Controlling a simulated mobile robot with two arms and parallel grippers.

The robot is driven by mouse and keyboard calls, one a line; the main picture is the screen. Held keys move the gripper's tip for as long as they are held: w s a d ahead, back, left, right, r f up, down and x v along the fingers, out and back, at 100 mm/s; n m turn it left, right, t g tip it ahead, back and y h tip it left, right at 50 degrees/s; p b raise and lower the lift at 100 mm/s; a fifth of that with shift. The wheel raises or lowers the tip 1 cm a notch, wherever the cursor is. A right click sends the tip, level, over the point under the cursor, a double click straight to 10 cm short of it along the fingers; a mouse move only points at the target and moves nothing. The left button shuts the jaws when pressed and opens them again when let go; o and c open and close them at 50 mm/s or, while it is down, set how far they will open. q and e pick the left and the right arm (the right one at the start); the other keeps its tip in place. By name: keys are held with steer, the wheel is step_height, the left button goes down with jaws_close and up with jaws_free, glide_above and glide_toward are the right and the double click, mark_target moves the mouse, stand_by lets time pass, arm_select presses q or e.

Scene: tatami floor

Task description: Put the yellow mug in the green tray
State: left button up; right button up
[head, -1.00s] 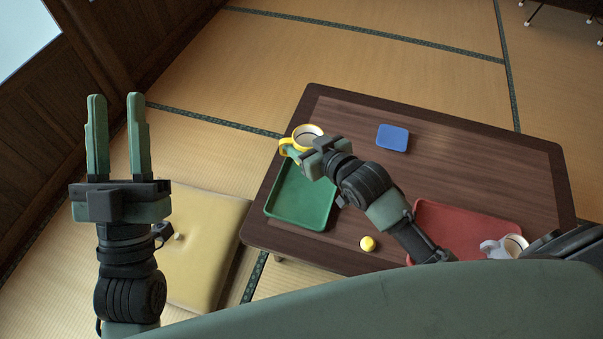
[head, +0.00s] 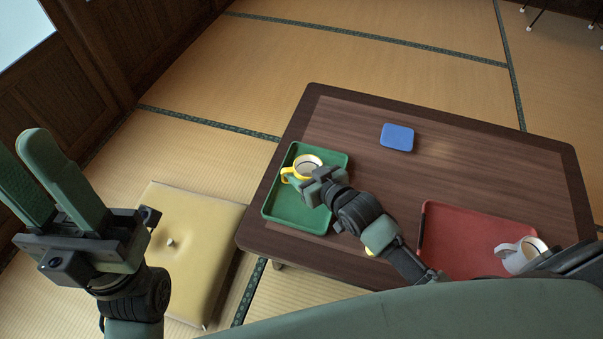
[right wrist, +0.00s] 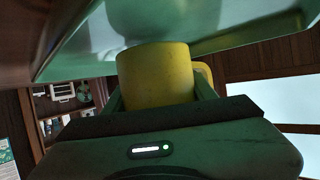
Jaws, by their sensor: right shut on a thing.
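The yellow mug (head: 306,165) is over the far half of the green tray (head: 290,214), upright in the head view, with its handle to the left. My right gripper (head: 312,180) is shut on the mug; the right wrist view also shows the yellow mug (right wrist: 155,76) between the fingers, close to the green tray (right wrist: 240,38). I cannot tell whether the mug touches the tray floor. My left gripper (head: 55,195) is open and empty, left of the table, above the floor.
The dark wooden table (head: 470,172) also holds a blue square item (head: 397,137) and a red tray (head: 462,236) with a white mug (head: 520,254). A yellow ball (head: 370,252) is mostly hidden behind my right arm. A yellow cushion (head: 190,245) lies left of the table.

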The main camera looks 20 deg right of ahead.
steer(key=shift+f, duration=0.55)
steer(key=shift+r, duration=0.1)
steer(key=o, duration=1.6)
